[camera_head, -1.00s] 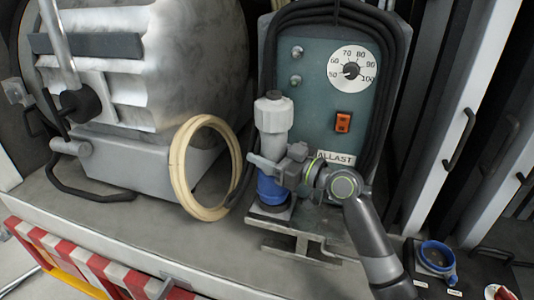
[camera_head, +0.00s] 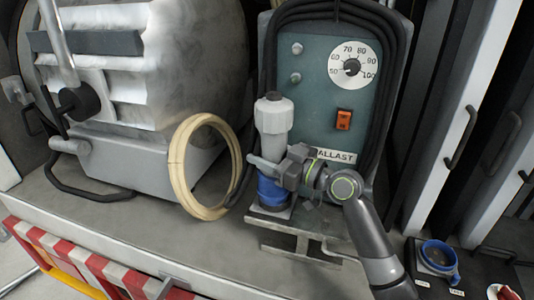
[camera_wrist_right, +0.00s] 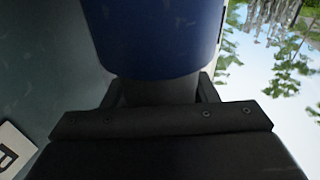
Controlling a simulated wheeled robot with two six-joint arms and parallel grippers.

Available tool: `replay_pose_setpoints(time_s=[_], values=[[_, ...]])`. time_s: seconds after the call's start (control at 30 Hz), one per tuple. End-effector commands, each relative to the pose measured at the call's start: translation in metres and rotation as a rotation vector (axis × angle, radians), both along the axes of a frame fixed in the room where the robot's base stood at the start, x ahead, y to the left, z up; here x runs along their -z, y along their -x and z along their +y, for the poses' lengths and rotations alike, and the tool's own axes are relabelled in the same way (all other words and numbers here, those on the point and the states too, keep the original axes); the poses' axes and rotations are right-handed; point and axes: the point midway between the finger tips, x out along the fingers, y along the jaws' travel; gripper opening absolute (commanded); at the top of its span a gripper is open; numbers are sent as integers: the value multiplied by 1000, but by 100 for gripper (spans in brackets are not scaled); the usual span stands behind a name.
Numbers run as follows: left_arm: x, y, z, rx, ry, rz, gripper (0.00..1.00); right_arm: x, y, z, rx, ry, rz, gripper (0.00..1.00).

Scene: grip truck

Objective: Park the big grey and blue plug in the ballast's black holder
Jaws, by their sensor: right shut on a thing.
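The big plug (camera_head: 273,117) stands upright in front of the ballast (camera_head: 312,75), with a grey upper body and a blue lower collar. My right gripper (camera_head: 268,167) reaches in from the right and is shut on the plug around its middle. The black holder (camera_head: 268,212) is under the plug's blue end, mostly covered by it; I cannot tell how deep the plug sits. In the right wrist view the plug's blue collar (camera_wrist_right: 160,35) fills the top, against the dark jaws (camera_wrist_right: 160,92). My left gripper is not in view.
A cream cable coil (camera_head: 181,170) stands just left of the plug, near a large lamp housing (camera_head: 175,60). Black cable loops around the ballast. A blue-ringed socket (camera_head: 437,254) lies at lower right.

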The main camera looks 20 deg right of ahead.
Motion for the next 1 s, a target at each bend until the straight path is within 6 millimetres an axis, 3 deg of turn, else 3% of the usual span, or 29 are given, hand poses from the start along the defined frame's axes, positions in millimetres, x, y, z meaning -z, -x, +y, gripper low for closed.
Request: replay_pose_setpoints(time_s=[0.47, 1.0], values=[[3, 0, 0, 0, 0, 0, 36, 3, 0, 0, -1, 0, 3, 0], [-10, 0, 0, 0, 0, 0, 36, -20, 0, 0, 0, 0, -3, 0]])
